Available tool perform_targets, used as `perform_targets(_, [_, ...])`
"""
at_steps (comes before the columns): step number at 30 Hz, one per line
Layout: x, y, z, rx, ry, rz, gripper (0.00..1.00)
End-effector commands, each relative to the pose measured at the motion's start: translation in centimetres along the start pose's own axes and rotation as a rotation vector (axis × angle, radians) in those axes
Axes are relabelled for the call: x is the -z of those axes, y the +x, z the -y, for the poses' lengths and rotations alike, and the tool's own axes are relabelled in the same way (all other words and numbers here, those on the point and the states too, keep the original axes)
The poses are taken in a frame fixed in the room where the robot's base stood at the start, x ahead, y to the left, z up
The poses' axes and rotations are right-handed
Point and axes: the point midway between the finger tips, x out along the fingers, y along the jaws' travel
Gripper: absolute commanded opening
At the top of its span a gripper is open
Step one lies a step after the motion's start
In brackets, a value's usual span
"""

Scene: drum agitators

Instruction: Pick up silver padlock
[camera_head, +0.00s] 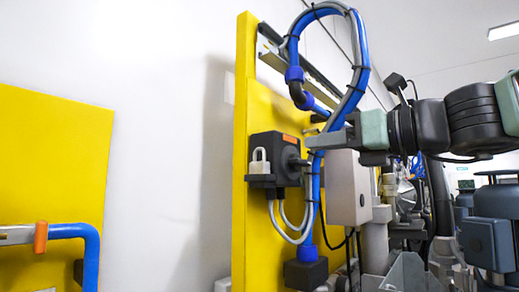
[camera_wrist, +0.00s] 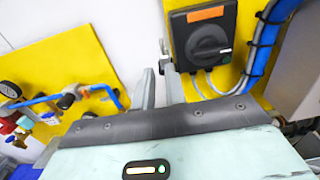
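The silver padlock (camera_head: 259,161) stands upright, shackle up, on a small dark ledge at the left side of the black switch box (camera_head: 280,157) in the head view. My gripper (camera_head: 309,142) points left toward the box, to the right of the padlock and apart from it. In the wrist view my gripper (camera_wrist: 159,72) shows two grey fingers with a narrow gap and nothing visibly held. A small grey shape just beyond the fingertips, left of the switch box (camera_wrist: 205,38), may be the padlock, but I cannot tell surely.
A yellow panel (camera_head: 242,210) carries the box. Blue hose (camera_head: 361,72) and grey cables loop close by my gripper. A grey enclosure (camera_head: 347,190) stands to the right. A second yellow panel (camera_head: 55,165) with blue pipe (camera_head: 90,250) is at left.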

Motion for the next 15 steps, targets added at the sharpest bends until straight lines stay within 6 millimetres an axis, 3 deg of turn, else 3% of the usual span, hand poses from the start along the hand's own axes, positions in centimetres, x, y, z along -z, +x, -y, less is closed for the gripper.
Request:
perform_targets(2, [-0.6,0.2,0.0,0.004,0.002,-0.005,0.13])
perform_targets(9, [-0.1,5.2,0.1,0.003,0.002,-0.005,0.13])
perform_targets(15, [0.0,7.3,0.1,0.004,0.0,-0.003,0.13])
